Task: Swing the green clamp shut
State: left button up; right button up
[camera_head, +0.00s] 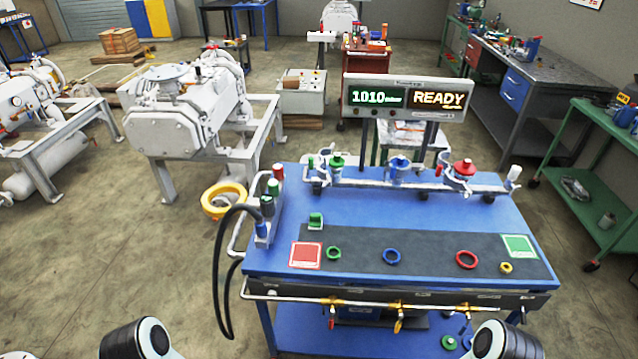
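A green-topped fitting (337,161) stands at the left of the pipe rail along the back of the blue bench. A small green part (311,163) sits just left of it. These are too small to tell which piece is the clamp or whether it is open. A green ring (333,253) and a green block (315,220) lie on the bench at the left. Parts of my arms show at the bottom left and bottom right corners. Neither gripper is in view.
A blue fitting (399,163) and a red fitting (463,168) stand further right on the rail. The bench (500,215) also holds a blue ring (391,257), a red ring (466,260) and a black hose (222,270) at its left. A display (408,97) reads 1010 and READY.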

aim_at(322, 174)
jog(key=j+z, duration=0.15)
jog(key=j, duration=0.15)
jog(key=i+j+z, duration=0.1)
jog(key=j, duration=0.35)
jog(key=i+j+z, duration=0.1)
jog(key=i+j, duration=0.15)
jog(key=j, duration=0.2)
jog(key=i+j+z, duration=0.1)
jog(key=j, duration=0.4)
jog(key=i+j+z, duration=0.1)
jog(key=j, duration=0.4)
jog(key=i+j+z, duration=0.15)
jog(key=j, duration=0.3)
jog(key=i+j+z, duration=0.1)
jog(key=j, duration=0.4)
